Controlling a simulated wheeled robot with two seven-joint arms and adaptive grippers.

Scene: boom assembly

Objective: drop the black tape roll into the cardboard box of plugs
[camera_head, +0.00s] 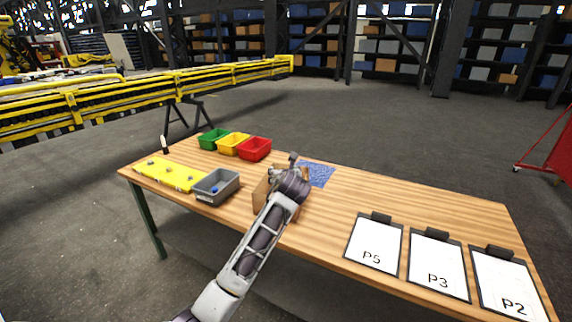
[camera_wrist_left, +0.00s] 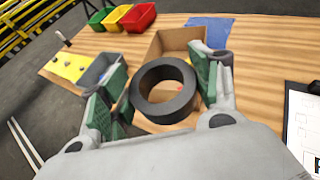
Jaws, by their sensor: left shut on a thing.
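The black tape roll (camera_wrist_left: 164,104) is between the green finger pads of my left gripper (camera_wrist_left: 160,90) in the left wrist view, its open hole facing the camera. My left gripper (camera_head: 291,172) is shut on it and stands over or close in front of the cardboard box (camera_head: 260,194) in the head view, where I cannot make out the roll. In the left wrist view the box (camera_wrist_left: 172,44) shows behind the roll, which covers most of its inside. A small reddish spot shows through the roll's hole; the plugs cannot be made out clearly. My right gripper is in neither view.
A grey bin (camera_head: 216,186) with something blue in it stands left of the box. Green (camera_head: 212,139), yellow (camera_head: 233,144) and red (camera_head: 255,149) bins stand behind. A blue mat (camera_head: 318,174) lies right of the box. Clipboards (camera_head: 374,243) lie at the right.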

